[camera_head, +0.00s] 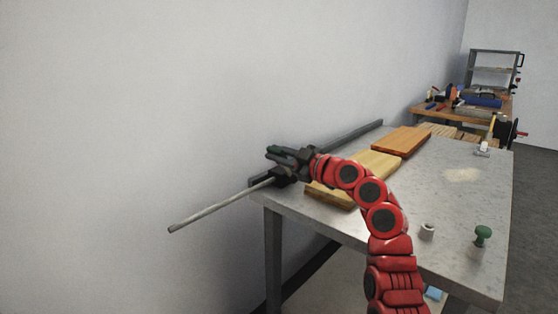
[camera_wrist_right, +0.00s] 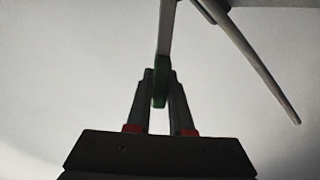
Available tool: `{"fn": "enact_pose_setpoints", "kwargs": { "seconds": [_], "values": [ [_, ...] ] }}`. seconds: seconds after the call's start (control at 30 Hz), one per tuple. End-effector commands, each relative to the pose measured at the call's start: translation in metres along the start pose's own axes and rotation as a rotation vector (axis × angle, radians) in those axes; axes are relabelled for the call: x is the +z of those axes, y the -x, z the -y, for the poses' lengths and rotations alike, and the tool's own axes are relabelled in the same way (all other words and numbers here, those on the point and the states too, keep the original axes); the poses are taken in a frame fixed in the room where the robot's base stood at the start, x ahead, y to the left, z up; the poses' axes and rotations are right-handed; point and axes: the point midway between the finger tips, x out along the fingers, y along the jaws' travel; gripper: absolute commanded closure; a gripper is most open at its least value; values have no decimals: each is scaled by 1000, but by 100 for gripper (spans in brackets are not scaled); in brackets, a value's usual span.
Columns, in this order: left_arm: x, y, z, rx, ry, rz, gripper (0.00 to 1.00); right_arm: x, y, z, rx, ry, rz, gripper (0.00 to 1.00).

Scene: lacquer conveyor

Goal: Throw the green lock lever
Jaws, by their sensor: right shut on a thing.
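The green lock lever (camera_wrist_right: 160,86) shows in the right wrist view as a narrow green grip at the end of a pale bar. My right gripper (camera_wrist_right: 159,82) is shut on this green grip, with one finger on each side of it. In the head view my right gripper (camera_head: 274,155) is at the far left end of the table, beside a dark rail, and it hides most of the lever. A long grey rod (camera_head: 220,206) sticks out from there toward the lower left. It also shows in the right wrist view (camera_wrist_right: 262,68). My left gripper is not in view.
The grey table (camera_head: 440,190) holds a pale wooden board (camera_head: 372,171), an orange-brown board (camera_head: 401,140), a small grey cylinder (camera_head: 427,231) and a green-topped knob (camera_head: 482,235). The dark rail (camera_head: 345,133) runs along the wall side. A cluttered bench (camera_head: 465,112) stands behind.

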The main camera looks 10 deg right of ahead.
Motion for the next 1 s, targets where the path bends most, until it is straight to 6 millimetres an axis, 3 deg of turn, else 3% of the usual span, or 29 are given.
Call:
{"fn": "enact_pose_setpoints", "kwargs": {
  "seconds": [0.5, 0.53, 0.7, 1.0],
  "values": [
    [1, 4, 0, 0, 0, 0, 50, 2, 0, 3, -3, 21, 2, 100],
    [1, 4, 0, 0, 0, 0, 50, 2, 0, 3, -3, 20, 2, 78],
    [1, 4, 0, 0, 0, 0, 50, 2, 0, 2, -2, 20, 2, 50],
    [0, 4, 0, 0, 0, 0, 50, 0, 0, 1, 0, 21, 1, 50]
  ]
}}
